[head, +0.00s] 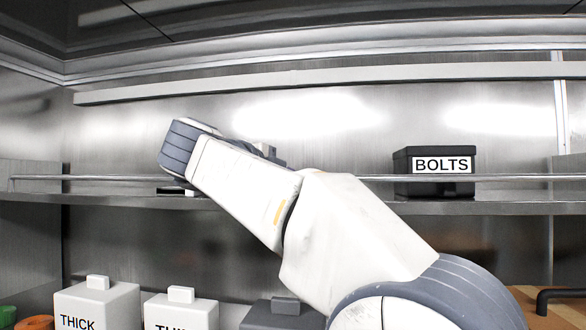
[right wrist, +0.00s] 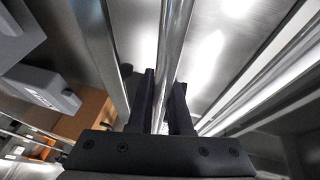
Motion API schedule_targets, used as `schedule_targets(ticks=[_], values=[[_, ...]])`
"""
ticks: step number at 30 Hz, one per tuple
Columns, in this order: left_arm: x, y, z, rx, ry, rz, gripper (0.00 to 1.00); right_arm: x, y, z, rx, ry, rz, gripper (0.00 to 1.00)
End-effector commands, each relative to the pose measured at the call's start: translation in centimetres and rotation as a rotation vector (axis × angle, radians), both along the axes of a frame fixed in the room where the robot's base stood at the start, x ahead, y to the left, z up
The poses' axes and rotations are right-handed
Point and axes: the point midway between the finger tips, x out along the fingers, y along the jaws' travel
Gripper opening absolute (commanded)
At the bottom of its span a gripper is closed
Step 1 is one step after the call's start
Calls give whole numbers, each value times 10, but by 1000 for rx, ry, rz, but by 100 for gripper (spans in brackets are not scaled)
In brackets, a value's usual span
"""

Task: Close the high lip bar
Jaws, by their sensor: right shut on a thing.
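The high lip bar (head: 90,178) is a thin metal rail running along the front of the upper shelf (head: 110,198), level and slightly above the shelf surface. My right arm reaches up and left across the head view. Its gripper is mostly hidden there behind my wrist. In the right wrist view, my right gripper (right wrist: 164,80) has its two dark fingers on either side of the shiny lip bar (right wrist: 175,45), shut on it. My left gripper is in neither view.
A black box labelled BOLTS (head: 433,172) stands on the upper shelf, behind the bar. Below are a white box labelled THICK (head: 98,304), a second white box (head: 180,311) and a dark grey box (head: 270,316). Much of the upper shelf is clear.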

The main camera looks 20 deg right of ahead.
Motion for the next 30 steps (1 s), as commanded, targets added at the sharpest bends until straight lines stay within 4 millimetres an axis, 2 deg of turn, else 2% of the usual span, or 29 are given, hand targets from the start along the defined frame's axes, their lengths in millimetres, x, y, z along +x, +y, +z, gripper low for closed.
schedule_targets(ticks=[14, 15, 17, 30], values=[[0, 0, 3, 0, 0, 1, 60, 1, -1, 0, 7, 11, -1, 0], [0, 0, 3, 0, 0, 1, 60, 1, -1, 0, 7, 11, -1, 25], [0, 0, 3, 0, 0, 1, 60, 1, -1, 0, 7, 11, -1, 47], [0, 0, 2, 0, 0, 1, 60, 1, 0, -3, 8, 13, -2, 47]])
